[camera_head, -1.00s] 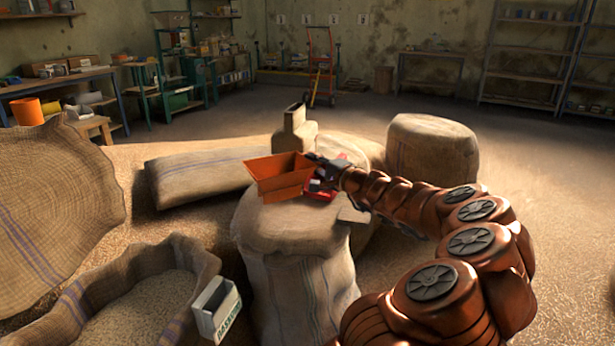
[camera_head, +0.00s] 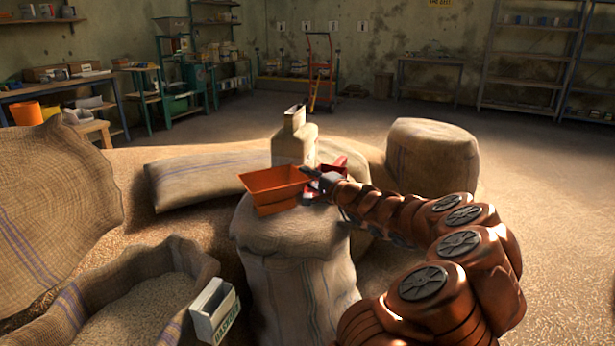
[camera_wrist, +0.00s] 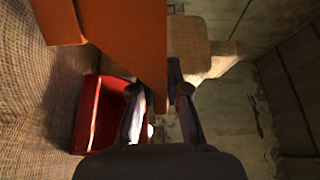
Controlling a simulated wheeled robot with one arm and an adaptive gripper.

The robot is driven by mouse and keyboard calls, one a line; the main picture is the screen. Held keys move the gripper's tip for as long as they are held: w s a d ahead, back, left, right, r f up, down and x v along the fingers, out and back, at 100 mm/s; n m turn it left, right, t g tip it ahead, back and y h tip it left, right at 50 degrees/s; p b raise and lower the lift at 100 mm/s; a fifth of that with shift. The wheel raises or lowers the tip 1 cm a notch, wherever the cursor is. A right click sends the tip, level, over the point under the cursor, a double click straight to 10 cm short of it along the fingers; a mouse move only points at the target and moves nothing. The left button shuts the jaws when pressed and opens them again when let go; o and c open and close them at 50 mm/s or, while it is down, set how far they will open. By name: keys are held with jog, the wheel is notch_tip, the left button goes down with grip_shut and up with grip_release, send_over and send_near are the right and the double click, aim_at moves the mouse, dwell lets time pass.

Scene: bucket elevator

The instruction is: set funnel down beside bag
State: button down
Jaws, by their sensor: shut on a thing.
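My gripper (camera_head: 318,181) is shut on the orange funnel (camera_head: 270,188), holding it by its right side. The funnel looks like a flared, open-topped box and appears upright. It appears over or just behind the top of the middle upright burlap bag (camera_head: 300,275); whether it touches the bag is unclear. In the wrist view the funnel (camera_wrist: 125,40) fills the top centre between my fingers (camera_wrist: 160,100) and hides much of what lies beyond.
A red open container (camera_head: 338,166) is close behind my gripper; it also shows in the wrist view (camera_wrist: 98,115). A tan bottle-shaped thing (camera_head: 295,145) stands behind the funnel. Other sacks (camera_head: 432,158) surround it. An open grain sack (camera_head: 135,310) and a small labelled box (camera_head: 214,312) are front left.

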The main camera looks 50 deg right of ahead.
jog(key=c, duration=1.2)
grip_release()
jog(key=shift+f, duration=0.1)
jog(key=shift+r+p, duration=0.3)
jog(key=shift+p, duration=0.05)
jog(key=shift+s+a+f+p, duration=0.1)
jog(key=shift+s+a+p, duration=0.15)
jog(key=shift+s, duration=1.75)
jog(key=shift+s+a+r+p, duration=0.1)
jog(key=shift+s+a, duration=0.2)
jog(key=shift+s, duration=1.65)
jog(key=shift+s+a+f+p, duration=0.1)
jog(key=shift+s+a+p, duration=0.15)
jog(key=shift+s, duration=1.75)
